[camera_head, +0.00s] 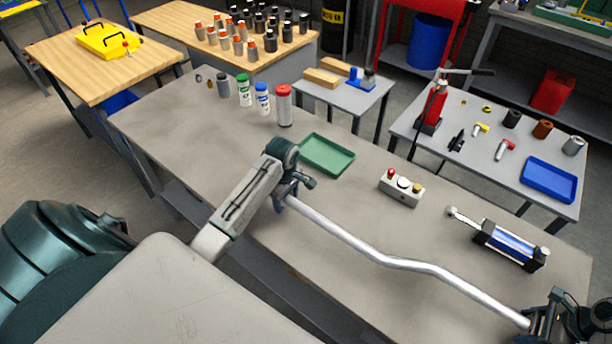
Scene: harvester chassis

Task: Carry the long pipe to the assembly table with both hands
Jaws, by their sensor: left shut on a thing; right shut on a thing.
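The long pipe (378,257) is a silvery tube with a bend in its middle, seen over the long grey table (180,120). My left gripper (291,192) is shut on the pipe's left end. My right gripper (535,322) is shut on the pipe's right end at the lower right corner of the view. The pipe slopes down to the right in the picture. I cannot tell whether it touches the tabletop or hangs just above it.
On the grey table are a green tray (327,154), a button box (401,187), a blue cylinder (508,246) and several bottles (262,98). Behind stand a wooden table (60,52), a small grey table (345,97) and a table with a blue tray (548,178).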

